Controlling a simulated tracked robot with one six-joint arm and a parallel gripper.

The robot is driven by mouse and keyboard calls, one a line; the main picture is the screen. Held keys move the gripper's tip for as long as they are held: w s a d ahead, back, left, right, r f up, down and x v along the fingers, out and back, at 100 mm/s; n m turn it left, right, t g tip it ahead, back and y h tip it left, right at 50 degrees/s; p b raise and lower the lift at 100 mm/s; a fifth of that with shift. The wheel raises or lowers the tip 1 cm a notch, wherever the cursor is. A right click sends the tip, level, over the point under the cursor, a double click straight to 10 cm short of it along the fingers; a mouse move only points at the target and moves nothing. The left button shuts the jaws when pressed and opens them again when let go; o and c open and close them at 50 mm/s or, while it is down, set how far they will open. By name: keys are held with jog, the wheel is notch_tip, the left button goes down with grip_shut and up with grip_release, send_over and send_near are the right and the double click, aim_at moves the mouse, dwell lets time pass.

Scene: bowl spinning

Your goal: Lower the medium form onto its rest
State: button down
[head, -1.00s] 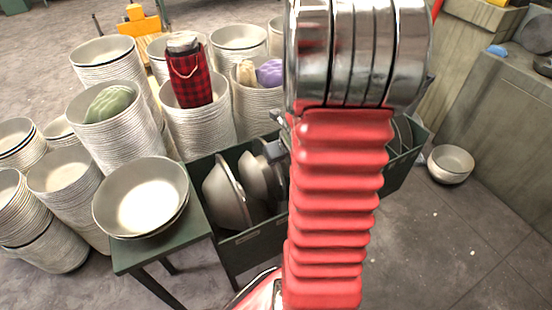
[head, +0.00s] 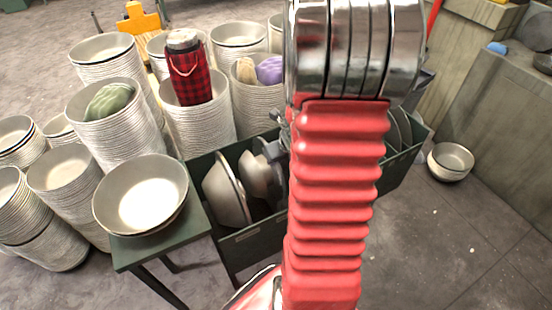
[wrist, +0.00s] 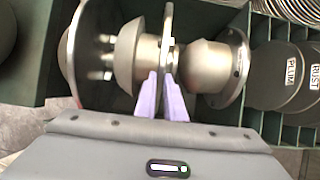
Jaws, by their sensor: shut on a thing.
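The medium form (wrist: 128,58) is a grey metal dome with a narrower hub, lying on its side in the wrist view. My gripper (wrist: 162,84), with two pale purple fingers, is shut on its hub side. In the head view the medium form (head: 255,176) is in the dark green crate (head: 262,240), right of a larger form (head: 226,195). The larger form also shows at the left of the wrist view (wrist: 76,50). A smaller rounded form with a flange (wrist: 207,68) is just right of the fingers. The rest under the medium form is hidden.
Dark discs labelled PLUM (wrist: 280,75) and RUST stand in the crate's right compartments. A bowl (head: 142,195) sits on a green stand left of the crate. Tall bowl stacks (head: 198,125) stand behind. Another bowl (head: 451,160) is on the floor at right.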

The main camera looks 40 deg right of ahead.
jog(key=shift+f, duration=0.55)
jog(key=c, duration=1.8)
grip_release()
jog(key=shift+o, duration=0.2)
jog(key=shift+s+r, duration=0.1)
jog(key=v, duration=1.3)
jog(key=shift+r, duration=0.2)
jog(key=shift+s, duration=0.1)
